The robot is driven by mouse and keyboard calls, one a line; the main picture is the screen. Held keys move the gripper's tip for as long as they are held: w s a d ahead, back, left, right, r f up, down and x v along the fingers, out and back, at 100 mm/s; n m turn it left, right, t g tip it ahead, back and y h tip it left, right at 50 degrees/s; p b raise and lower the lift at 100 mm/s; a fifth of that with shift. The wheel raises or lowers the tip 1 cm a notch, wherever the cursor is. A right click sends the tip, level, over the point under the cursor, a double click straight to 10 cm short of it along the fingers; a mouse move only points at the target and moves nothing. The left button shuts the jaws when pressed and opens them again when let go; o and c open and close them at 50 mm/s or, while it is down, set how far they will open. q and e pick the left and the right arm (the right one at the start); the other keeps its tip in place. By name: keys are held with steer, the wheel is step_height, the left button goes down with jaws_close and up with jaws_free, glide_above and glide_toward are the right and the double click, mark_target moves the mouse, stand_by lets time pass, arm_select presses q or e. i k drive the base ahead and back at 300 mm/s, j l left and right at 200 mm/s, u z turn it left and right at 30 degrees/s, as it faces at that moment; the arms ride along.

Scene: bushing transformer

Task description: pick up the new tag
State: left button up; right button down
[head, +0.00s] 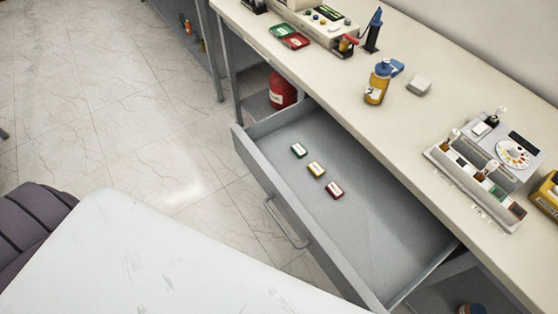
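Several small tags show in the head view, and which one is the new tag I cannot tell. A green and white tag (299,150), a yellow and white tag (316,170) and a red and white tag (335,190) lie in a diagonal row on the floor of the open grey drawer (382,243). A larger green piece (284,31) and a red piece (296,41) lie side by side on the bench top. Neither of my grippers is in view.
The drawer sticks out from the bench (345,95), its handle (287,222) facing the lower left. A yellow bottle with a blue cap (377,83), a small grey block (418,85) and a test device (485,165) stand on the bench. A white surface (140,260) fills the lower left.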

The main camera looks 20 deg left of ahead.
mark_target(298, 149)
steer(key=u, duration=0.55)
steer(key=z, duration=1.4)
steer(key=u, duration=1.45)
